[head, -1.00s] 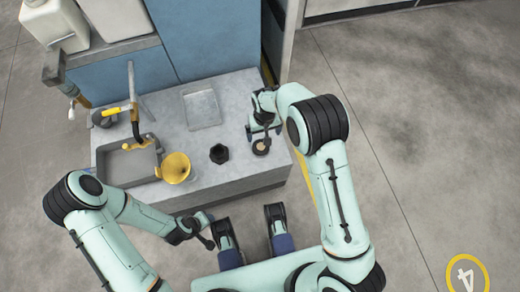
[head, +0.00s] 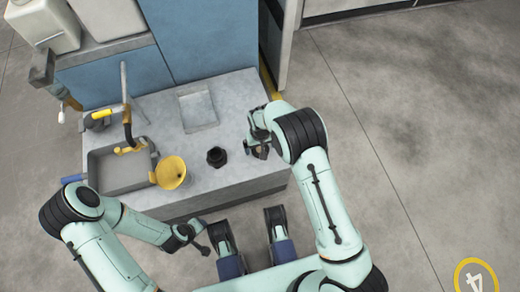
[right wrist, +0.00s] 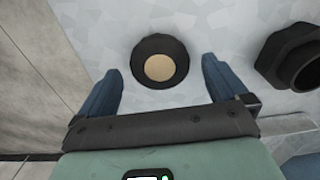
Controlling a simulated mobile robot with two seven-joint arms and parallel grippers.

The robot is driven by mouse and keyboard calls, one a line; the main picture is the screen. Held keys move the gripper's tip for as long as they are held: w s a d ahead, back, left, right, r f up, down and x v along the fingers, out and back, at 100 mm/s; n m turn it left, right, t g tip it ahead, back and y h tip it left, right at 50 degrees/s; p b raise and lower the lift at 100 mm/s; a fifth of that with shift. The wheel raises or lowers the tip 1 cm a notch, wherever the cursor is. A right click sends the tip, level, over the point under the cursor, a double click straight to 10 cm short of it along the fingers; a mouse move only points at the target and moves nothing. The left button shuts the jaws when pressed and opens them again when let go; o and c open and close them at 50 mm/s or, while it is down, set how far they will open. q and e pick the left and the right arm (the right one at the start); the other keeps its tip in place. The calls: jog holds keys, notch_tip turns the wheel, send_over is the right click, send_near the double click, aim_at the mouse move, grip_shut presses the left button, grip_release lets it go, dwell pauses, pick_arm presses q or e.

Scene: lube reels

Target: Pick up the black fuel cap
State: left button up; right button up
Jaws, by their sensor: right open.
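A round black cap with a tan disc in its middle (right wrist: 160,62) lies on the grey bench top. In the right wrist view it sits between my two open blue fingers, with a gap on each side. In the head view my right gripper (head: 258,140) is over the right end of the bench and mostly hides this cap. The fingers hold nothing. A black hexagonal fitting with a round opening (head: 217,156) stands to the left; it also shows at the right edge of the wrist view (right wrist: 297,62). My left gripper (head: 192,236) is low in front of the bench, its jaws unclear.
A yellow funnel (head: 171,172) and a grey tray (head: 101,182) with a tap-like handle above it stand on the left of the bench (head: 245,98). A flat grey plate (head: 197,107) lies at the back. Blue cabinets rise behind. Open floor is at right.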

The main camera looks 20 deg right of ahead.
jog(key=shift+f, duration=0.8)
jog(key=shift+r, duration=0.1)
jog(key=c, duration=1.1)
jog(key=shift+r, duration=0.1)
